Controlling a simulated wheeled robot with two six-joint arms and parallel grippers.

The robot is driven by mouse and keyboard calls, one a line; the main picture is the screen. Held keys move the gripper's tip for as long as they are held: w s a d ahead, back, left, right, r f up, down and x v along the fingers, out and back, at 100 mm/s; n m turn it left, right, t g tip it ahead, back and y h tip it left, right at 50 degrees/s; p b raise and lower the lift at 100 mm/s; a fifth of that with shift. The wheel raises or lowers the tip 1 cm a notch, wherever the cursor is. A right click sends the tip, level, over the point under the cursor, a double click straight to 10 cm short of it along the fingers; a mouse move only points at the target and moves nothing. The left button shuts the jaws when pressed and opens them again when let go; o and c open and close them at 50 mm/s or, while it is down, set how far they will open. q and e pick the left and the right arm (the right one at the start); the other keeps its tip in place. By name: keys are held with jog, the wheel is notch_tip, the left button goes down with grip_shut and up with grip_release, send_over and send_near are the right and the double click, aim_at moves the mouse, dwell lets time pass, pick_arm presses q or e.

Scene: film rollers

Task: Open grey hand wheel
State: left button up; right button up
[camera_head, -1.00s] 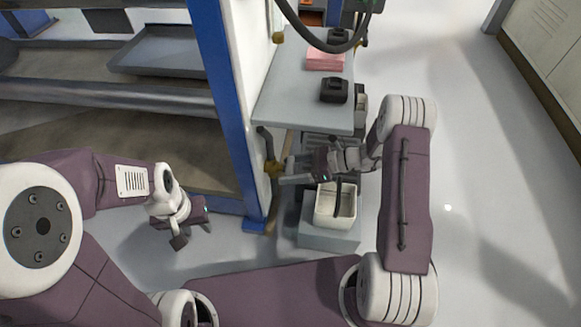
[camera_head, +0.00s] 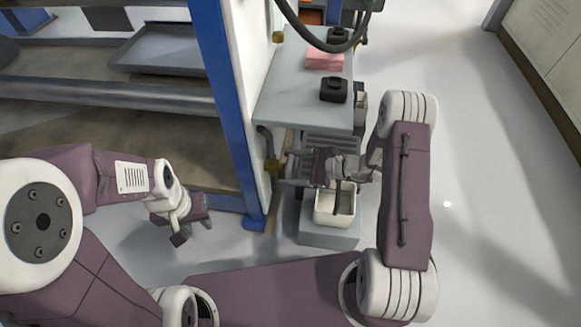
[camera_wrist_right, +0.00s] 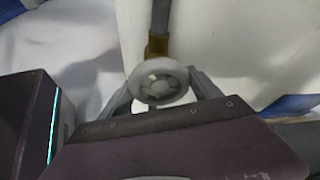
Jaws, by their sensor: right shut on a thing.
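The grey hand wheel (camera_wrist_right: 162,83) is a small round spoked wheel in front of a brass fitting on a pipe in the right wrist view. My right gripper (camera_wrist_right: 163,90) has one finger on each side of the wheel's rim and is shut on it. In the head view my right gripper (camera_head: 287,168) reaches left to the brass fitting (camera_head: 272,167) at the white panel's edge; the wheel is too small to make out there. My left gripper (camera_head: 180,238) hangs at the lower left, away from the wheel, and its finger opening is unclear.
A blue post (camera_head: 225,90) and white panel stand left of the valve. A grey shelf (camera_head: 290,95) with a black object (camera_head: 333,89) and pink stack (camera_head: 324,60) is behind my right gripper. A white bin (camera_head: 333,222) sits below it. Open floor lies right.

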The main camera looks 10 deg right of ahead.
jog(key=o, duration=1.4)
jog(key=shift+c, duration=0.2)
jog(key=shift+s+d+r+p, duration=0.1)
jog(key=shift+d+r+p, duration=0.1)
jog(key=shift+d+p, duration=0.1)
jog(key=p+v, duration=0.4)
jog(key=v, duration=0.4)
jog(key=shift+s+p, duration=0.2)
jog(key=shift+p, duration=0.15)
jog(key=shift+d, duration=0.15)
